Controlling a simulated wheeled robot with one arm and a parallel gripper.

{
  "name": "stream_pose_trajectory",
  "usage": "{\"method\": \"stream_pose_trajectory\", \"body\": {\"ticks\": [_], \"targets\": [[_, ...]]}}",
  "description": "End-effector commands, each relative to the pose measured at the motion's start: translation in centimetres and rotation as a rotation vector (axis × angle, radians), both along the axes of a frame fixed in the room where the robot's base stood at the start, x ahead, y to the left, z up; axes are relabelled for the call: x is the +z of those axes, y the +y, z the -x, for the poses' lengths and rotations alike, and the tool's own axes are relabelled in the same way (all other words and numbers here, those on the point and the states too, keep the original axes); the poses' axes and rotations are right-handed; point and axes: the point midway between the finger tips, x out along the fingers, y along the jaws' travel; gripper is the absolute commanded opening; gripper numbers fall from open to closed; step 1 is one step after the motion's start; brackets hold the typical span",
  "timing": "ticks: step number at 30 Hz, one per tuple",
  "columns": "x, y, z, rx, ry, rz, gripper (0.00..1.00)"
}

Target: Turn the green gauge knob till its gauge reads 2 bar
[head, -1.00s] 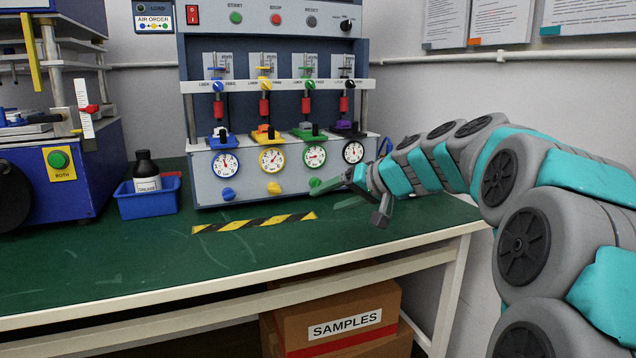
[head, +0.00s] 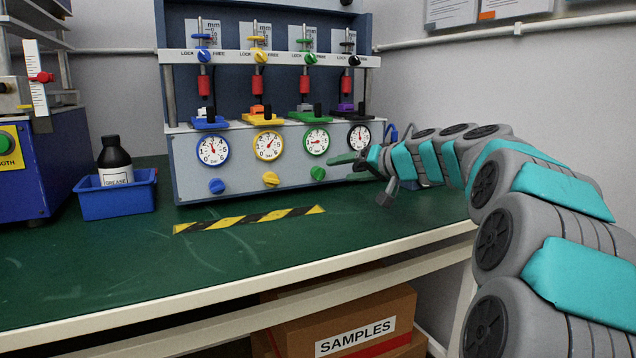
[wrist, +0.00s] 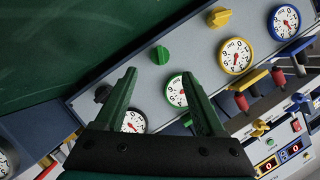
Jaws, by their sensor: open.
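The green gauge knob (head: 318,174) sits low on the grey panel, under the green-rimmed gauge (head: 316,141). In the wrist view the green knob (wrist: 160,55) is ahead of my fingers, and the green-rimmed gauge (wrist: 177,91) shows between them, partly covered by a finger. The gauge's reading is too small to tell. My gripper (head: 344,168) is open and empty, right of the green knob in the head view and apart from it. In the wrist view its two green fingers (wrist: 164,92) are spread wide.
Yellow (head: 271,179) and blue (head: 217,186) knobs sit left of the green one. A black knob (wrist: 103,93) is close to one finger in the wrist view. A blue bin (head: 118,199) with a grease bottle stands left. The green bench (head: 120,260) is clear in front.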

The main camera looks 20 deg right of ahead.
Motion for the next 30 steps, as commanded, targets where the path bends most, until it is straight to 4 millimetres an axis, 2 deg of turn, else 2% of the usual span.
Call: {"method": "stream_pose_trajectory", "body": {"ticks": [5,12,16,21,28,30], "targets": [[-0.5,0.4,-1.5,0.000,0.001,0.002,0.71],[-1.8,1.4,-5.0,0.000,0.003,0.001,0.71],[-2.1,1.8,-6.2,0.000,0.003,0.001,0.71],[-2.4,2.1,-7.0,0.001,0.002,0.000,0.71],[-2.4,2.1,-7.1,0.001,0.001,0.000,0.71],[-2.4,2.1,-7.1,0.001,0.001,0.000,0.65]]}}
